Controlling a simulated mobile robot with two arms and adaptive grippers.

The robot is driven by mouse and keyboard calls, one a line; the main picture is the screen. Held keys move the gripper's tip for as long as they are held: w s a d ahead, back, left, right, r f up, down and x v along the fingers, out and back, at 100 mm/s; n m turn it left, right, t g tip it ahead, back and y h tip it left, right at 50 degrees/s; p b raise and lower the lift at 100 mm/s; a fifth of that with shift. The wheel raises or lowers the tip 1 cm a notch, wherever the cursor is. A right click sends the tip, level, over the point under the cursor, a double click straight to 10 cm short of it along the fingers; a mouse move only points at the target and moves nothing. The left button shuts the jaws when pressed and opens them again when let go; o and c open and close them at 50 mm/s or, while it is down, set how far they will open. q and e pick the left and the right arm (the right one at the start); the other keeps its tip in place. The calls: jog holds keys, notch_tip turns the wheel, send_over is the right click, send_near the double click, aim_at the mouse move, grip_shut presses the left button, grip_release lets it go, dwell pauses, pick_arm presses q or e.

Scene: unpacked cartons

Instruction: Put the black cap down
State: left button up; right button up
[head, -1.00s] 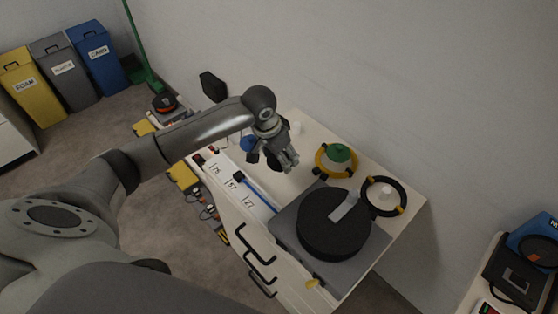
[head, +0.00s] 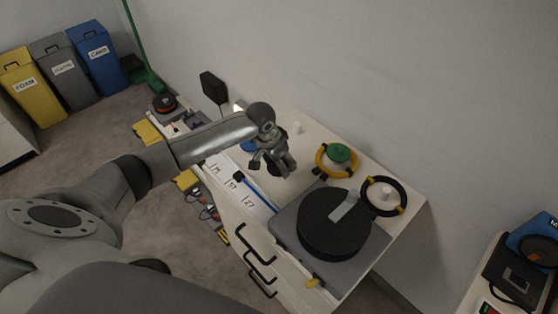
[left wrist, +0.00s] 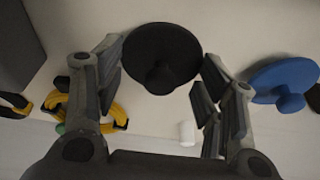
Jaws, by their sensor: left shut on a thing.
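The black cap, a round disc with a knob, shows in the left wrist view (left wrist: 160,52) between the fingers of my left gripper (left wrist: 162,65). In the head view the cap (head: 273,169) is a small dark shape, partly hidden beneath my left gripper (head: 272,164). The gripper is shut on the cap, low over the pale bench top (head: 316,160). I cannot tell whether the cap touches the bench. My right gripper is not in view.
A blue cap (left wrist: 285,80) lies beside the gripper. A small white cylinder (head: 297,128) stands near the wall. A green-topped item (head: 340,152) in a yellow-black ring, another ring (head: 384,208) and a large black disc (head: 333,232) on a grey plate (head: 285,232) occupy the right end.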

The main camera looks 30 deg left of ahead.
aim_at(271, 172)
pick_arm(q)
jog(key=o, duration=0.8)
jog(key=shift+r, duration=0.45)
jog(key=v, duration=1.1)
jog(key=shift+r, duration=0.15)
jog(key=shift+s, duration=0.2)
